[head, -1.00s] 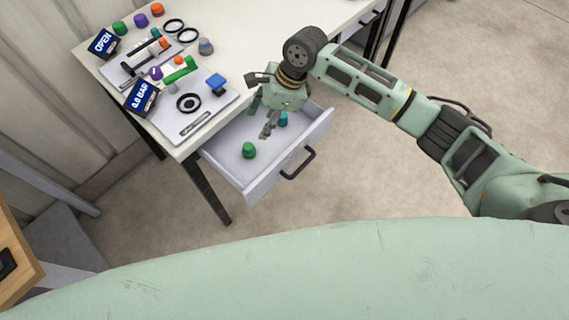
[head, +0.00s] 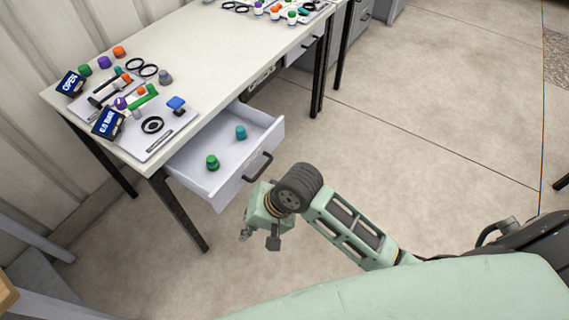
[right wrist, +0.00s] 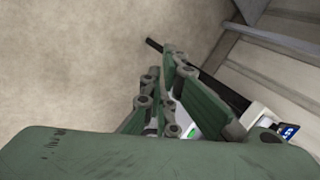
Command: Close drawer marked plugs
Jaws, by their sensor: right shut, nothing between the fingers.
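The open drawer (head: 232,192) sticks out from under the white table in the head view, its black handle (head: 258,167) on the front panel. A green plug (head: 212,162) and a teal plug (head: 241,132) stand inside it, apart from each other. No label reading plugs can be made out. My right gripper (head: 259,240) is shut and empty, in front of the drawer and below its handle in the picture, apart from it. In the right wrist view its fingers (right wrist: 168,95) hide most of the drawer. My left gripper is not in view.
The white table (head: 215,70) carries two display boxes (head: 107,123), plugs, black rings and fittings on trays. Its dark leg (head: 181,212) stands left of the drawer. Another drawer (head: 304,50) is further back. The floor (head: 420,140) to the right is clear.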

